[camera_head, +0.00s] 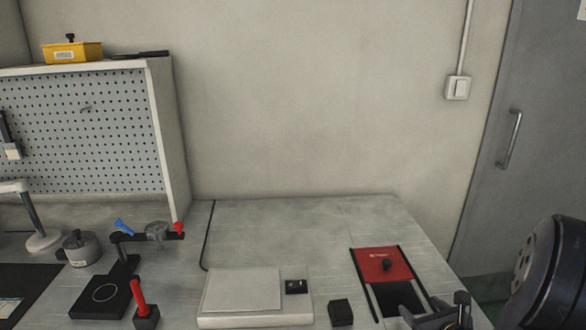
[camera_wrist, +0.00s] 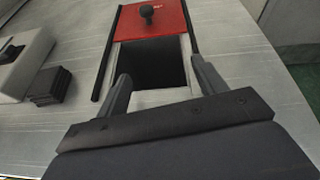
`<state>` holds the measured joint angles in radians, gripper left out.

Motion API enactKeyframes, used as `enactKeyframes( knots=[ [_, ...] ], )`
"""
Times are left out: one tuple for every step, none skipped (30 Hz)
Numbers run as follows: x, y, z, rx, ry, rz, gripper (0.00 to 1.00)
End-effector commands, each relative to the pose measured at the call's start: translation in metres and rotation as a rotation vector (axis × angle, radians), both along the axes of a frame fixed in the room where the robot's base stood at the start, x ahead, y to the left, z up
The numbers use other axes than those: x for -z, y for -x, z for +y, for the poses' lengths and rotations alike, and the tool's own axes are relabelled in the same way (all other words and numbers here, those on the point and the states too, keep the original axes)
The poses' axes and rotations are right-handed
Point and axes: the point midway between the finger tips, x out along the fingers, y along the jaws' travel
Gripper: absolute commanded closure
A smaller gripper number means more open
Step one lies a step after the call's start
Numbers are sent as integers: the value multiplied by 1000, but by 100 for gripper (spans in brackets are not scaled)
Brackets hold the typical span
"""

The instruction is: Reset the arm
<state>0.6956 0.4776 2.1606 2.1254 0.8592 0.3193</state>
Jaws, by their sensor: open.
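My gripper (camera_wrist: 159,90) is open and empty in the wrist view. Its two fingers point toward a dark square opening (camera_wrist: 150,65) in the table, in front of a red sliding panel (camera_wrist: 160,20) with a black knob. In the head view the red panel (camera_head: 383,264) lies between two black rails at the right of the table, with the dark opening (camera_head: 396,298) in front of it. Part of my arm shows at the lower right of the head view. My gripper there (camera_head: 432,315) is partly cut off by the bottom edge, near the opening.
A white flat device (camera_head: 255,317) and a small black block (camera_head: 340,312) stand left of the opening. A black stand with red and blue handles (camera_head: 123,270) and a metal pot (camera_head: 78,250) are further left.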

Motion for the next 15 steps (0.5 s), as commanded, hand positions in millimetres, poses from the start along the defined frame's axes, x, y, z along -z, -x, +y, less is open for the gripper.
enactKeyframes(
  knots=[
    [5, -10, 2, -5, -1, 2, 33],
    [8, -15, 2, -4, 0, 2, 33],
    [11, -23, 3, -5, 0, 3, 33],
    [13, -28, 3, -4, 0, 2, 33],
    [15, -33, 3, -4, 0, 2, 33],
    [18, -41, 4, -4, -1, 2, 33],
    [20, -46, 5, -4, 0, 2, 33],
    [21, -51, 5, -3, 0, 1, 33],
    [4, -48, 4, 0, 2, -2, 33],
    [-2, -48, 3, 0, 3, -2, 33],
    [-6, -47, 3, 0, 3, -1, 33],
    [-11, -47, 3, 0, 3, -2, 33],
    [-15, -47, 3, 0, 2, -2, 33],
    [-18, -47, 3, 1, 1, -2, 33],
    [-22, -47, 3, 0, 2, -1, 33]
  ],
)
